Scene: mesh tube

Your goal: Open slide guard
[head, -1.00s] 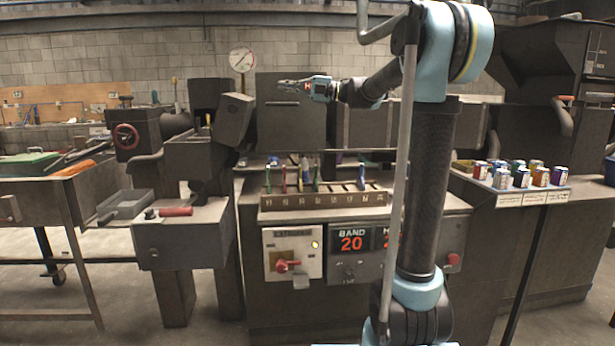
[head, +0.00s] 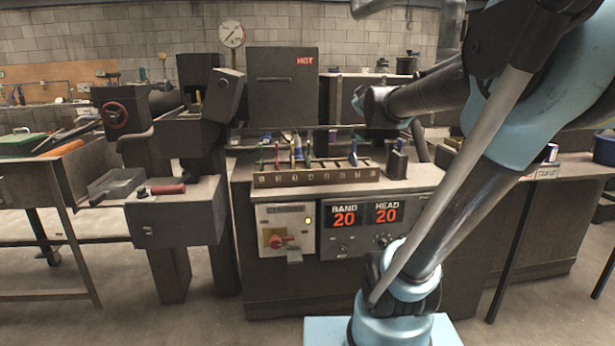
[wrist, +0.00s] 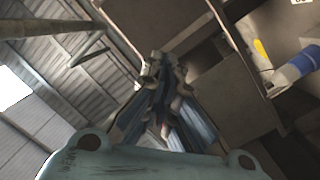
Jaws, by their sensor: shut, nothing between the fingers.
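The slide guard appears to be the dark upright panel (head: 283,105) with a red label and a thin horizontal handle (head: 280,79), standing behind the tool rack in the head view. It looks closed, though its track cannot be made out. My gripper is in the wrist view (wrist: 163,68), with its fingers together and nothing between them.
A tool rack (head: 315,178) with several coloured-handled tools stands on the bench before the panel. Below are a red switch (head: 280,241) and lit BAND and HEAD displays (head: 365,214). A dark machine with a red handwheel (head: 115,115) stands left.

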